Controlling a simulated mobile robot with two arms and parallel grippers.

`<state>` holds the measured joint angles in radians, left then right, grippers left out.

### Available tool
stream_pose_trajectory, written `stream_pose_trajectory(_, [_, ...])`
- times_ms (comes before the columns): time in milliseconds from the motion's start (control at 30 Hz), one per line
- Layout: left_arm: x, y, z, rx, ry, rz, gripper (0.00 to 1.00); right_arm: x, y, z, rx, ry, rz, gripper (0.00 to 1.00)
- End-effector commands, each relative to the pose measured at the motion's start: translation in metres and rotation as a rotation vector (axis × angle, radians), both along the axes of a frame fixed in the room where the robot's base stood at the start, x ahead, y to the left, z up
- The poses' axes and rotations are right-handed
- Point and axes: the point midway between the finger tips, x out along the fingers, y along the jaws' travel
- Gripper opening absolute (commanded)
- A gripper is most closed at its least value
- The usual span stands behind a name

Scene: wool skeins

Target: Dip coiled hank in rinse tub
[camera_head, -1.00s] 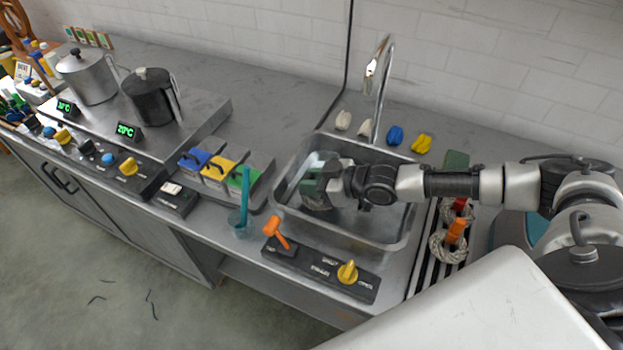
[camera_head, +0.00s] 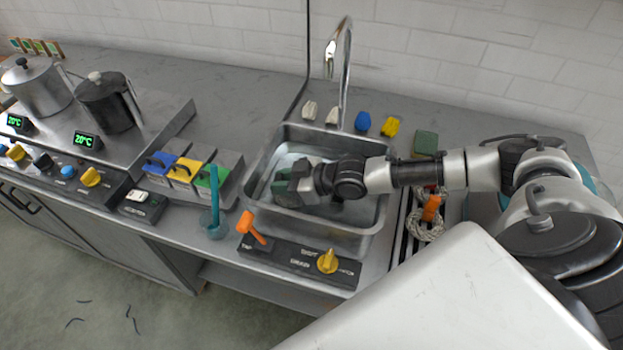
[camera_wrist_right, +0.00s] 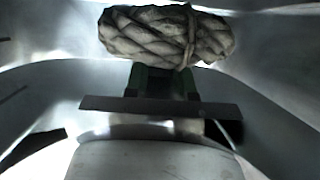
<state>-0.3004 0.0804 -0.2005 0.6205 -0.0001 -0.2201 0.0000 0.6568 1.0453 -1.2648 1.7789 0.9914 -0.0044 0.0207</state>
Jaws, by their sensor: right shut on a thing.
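My right gripper (camera_head: 290,187) reaches down inside the steel sink basin (camera_head: 372,245), near its left side. In the right wrist view the gripper (camera_wrist_right: 165,80) is shut on a grey-white coiled hank (camera_wrist_right: 150,35) with a tie around it. The hank lies crosswise at the fingertips, with the pale basin walls around it. In the head view the gripper mostly hides the hank, and I cannot tell how deep it sits in any water. My left gripper is not in view.
A tall faucet (camera_head: 344,65) stands behind the basin. An orange tap lever (camera_head: 252,227) and yellow drain knob (camera_head: 327,261) are in front. Coiled hanks with orange and red tags, including one (camera_head: 428,229), lie on a rack to the right. A teal-handled cup (camera_head: 213,226) stands left.

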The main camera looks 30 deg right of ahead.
Motion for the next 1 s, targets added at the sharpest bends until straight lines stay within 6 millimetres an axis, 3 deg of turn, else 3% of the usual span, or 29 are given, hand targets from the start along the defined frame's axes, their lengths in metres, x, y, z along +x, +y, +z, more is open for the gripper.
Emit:
stream_pose_trajectory(200, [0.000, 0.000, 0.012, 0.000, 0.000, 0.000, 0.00, -0.010, 0.009, -0.007, 0.008, 0.016, 0.001, 0.02])
stream_pose_trajectory(533, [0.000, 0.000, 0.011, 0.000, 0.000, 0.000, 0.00, -0.013, 0.012, -0.013, 0.013, 0.024, 0.002, 0.02])
stream_pose_trajectory(1000, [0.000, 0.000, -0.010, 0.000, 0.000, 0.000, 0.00, -0.003, 0.002, -0.007, 0.010, 0.019, 0.002, 0.02])
